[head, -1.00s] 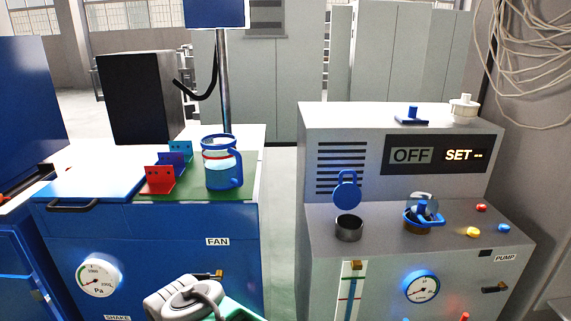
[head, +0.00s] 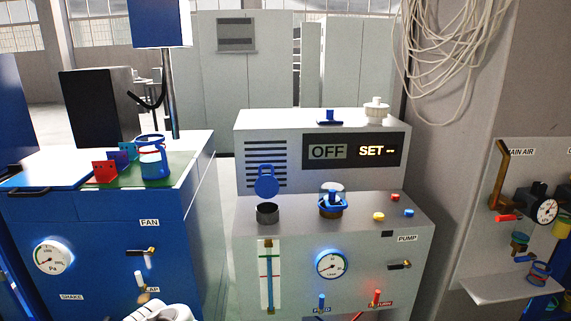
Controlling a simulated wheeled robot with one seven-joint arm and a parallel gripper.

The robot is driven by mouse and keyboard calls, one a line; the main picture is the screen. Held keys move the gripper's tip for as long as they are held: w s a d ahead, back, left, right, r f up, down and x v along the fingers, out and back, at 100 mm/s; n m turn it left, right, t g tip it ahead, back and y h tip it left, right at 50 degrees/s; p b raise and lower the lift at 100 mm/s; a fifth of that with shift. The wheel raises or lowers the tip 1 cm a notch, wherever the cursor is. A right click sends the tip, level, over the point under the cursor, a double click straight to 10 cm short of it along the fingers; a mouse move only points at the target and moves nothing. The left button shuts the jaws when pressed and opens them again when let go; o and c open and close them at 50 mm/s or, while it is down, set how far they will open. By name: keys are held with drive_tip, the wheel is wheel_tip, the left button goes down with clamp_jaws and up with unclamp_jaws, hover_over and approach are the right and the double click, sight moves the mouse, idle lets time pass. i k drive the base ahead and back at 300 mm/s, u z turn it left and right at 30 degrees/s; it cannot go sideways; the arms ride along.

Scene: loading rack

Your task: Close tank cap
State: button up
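A round blue cap (head: 267,181) with a small ring on top stands raised on the grey pump machine (head: 345,178). It is upright behind a short dark round neck (head: 267,213), whose mouth is uncovered. To the right of the neck is another fitting (head: 332,201), with a blue collar and a blue knob-like part in it. My gripper's fingers do not show. A white rounded part at the bottom edge looks like part of my arm.
A blue cabinet (head: 103,230) with a jug (head: 153,160) and small coloured brackets stands at the left. A narrow floor gap separates it from the pump machine. A wall panel with a shelf (head: 510,287) is at the right. Levers stick out of the pump machine's front.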

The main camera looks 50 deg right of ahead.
sight(266, 187)
drive_tip(key=z, duration=1.3)
